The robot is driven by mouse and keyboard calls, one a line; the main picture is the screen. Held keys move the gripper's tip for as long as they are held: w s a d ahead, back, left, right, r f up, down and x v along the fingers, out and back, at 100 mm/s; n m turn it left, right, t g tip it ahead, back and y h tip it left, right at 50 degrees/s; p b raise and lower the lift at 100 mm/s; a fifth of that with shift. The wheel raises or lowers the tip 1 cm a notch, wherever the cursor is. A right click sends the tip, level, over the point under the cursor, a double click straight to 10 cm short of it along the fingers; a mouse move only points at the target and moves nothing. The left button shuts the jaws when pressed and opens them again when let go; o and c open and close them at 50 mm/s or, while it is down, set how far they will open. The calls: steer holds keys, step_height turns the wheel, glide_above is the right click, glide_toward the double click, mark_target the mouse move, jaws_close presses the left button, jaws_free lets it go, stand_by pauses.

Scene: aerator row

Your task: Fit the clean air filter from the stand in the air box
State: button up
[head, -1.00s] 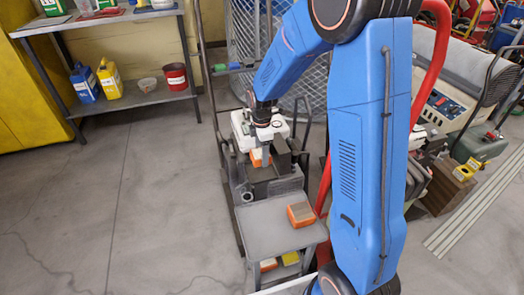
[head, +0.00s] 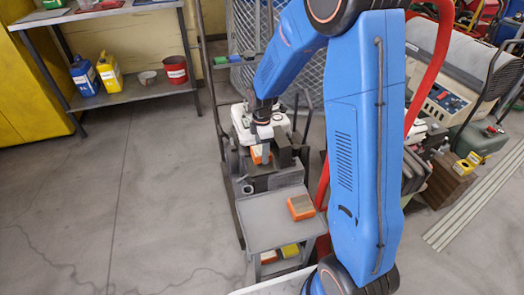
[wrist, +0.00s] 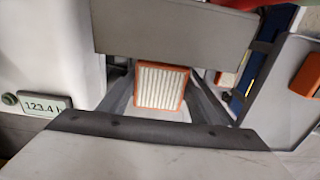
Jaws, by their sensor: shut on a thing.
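My gripper (head: 262,150) is shut on an air filter with an orange frame; the filter (head: 257,156) hangs under it in the head view. In the wrist view the filter's white, clean pleats (wrist: 160,87) show between the two fingers. The gripper is over the machine, beside an upright dark grey part (head: 284,150) that looks like the air box or its lid; a grey panel (wrist: 175,30) crosses the top of the wrist view. I cannot tell whether the filter touches the box. The stand (head: 262,218) is in front, with another orange filter, brownish on top (head: 301,207), on it.
Orange and yellow items (head: 290,250) lie on the stand's lower shelf. A panel with an hour display (wrist: 45,104) is at left in the wrist view. A red curved tube (head: 430,70) passes behind my arm. The floor at left is clear, up to a metal shelf (head: 130,97).

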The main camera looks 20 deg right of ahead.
steer(key=shift+f, duration=1.95)
stand_by(1.0)
steer(key=o, duration=1)
steer(key=shift+o, duration=0.2)
steer(key=shift+r, duration=0.1)
step_height(320, 180, up, 17)
steer(key=s+d+r+m+t, duration=0.1)
steer(key=s+d+r+m, duration=0.1)
steer(key=s+r+m, duration=0.45)
steer(key=s+d+r+m+t, duration=0.15)
steer(key=s+r, duration=0.25)
steer(key=s, duration=0.5)
steer(key=s+d+m+t, duration=0.2)
steer(key=s+m, duration=0.8)
steer(key=s, duration=0.7)
steer(key=shift+s+d+r, duration=0.25)
steer(key=shift+d+r, duration=0.05)
steer(key=shift+d, duration=0.2)
